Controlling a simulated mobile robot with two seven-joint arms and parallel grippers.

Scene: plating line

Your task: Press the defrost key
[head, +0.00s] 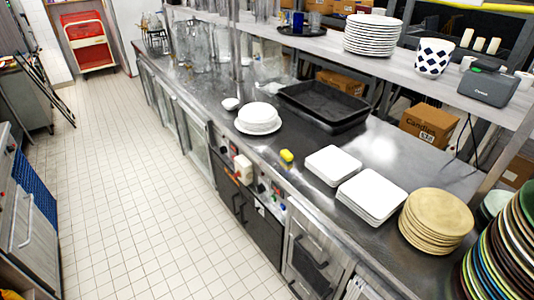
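No key that I can read as a defrost key shows. Small coloured knobs or buttons (262,188) sit on the front panel under the steel counter (305,186), but they are too small to tell apart. A white box-like part (243,168) is on the same front, with a reddish spot above it. Dark oven-like doors (262,232) are below these controls. Neither of my grippers is in view.
The tiled floor (130,190) in front is clear.

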